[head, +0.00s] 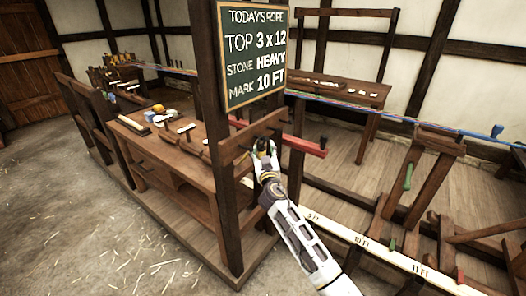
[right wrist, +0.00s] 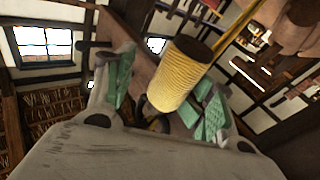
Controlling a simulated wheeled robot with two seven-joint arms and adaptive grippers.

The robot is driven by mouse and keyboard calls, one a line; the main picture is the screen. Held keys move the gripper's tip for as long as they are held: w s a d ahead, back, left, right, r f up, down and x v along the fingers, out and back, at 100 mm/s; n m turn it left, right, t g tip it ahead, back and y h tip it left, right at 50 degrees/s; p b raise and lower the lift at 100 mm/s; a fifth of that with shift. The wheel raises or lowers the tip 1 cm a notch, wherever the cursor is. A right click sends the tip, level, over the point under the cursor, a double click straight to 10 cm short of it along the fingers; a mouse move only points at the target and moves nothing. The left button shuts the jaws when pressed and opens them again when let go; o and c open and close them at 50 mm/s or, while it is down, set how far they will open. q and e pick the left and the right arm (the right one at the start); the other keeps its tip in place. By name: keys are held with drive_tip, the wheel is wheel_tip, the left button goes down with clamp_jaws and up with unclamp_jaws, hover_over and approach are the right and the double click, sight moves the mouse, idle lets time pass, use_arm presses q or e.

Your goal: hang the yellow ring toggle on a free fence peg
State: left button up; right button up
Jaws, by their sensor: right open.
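In the head view my right gripper (head: 264,148) is raised at the brown peg board on the dark post, its fingers close to the board. In the right wrist view its green-padded fingers stand apart. A yellow ribbed cylinder with a brown end (right wrist: 172,82), which looks like the toggle, shows between them. I cannot tell whether it touches the fingers or hangs on a peg. In the head view the toggle is not clearly seen at the gripper. A dark peg (head: 323,142) stands on the red rail (head: 305,146) just right of the gripper. My left gripper is out of view.
A chalkboard (head: 254,52) hangs on the post above the gripper. A wooden bench (head: 165,140) with small items stands to the left. A white marked measuring strip (head: 385,250) runs at lower right, near my forearm. Wooden frames stand at right.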

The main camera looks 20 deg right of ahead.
drive_tip(key=s+a+f, duration=0.1)
drive_tip(key=s, duration=1)
drive_tip(key=shift+s+a+f, duration=0.2)
drive_tip(key=shift+a+f, duration=0.1)
drive_tip(key=shift+f, duration=0.05)
drive_tip(key=shift+n, duration=0.3)
idle(0.6)
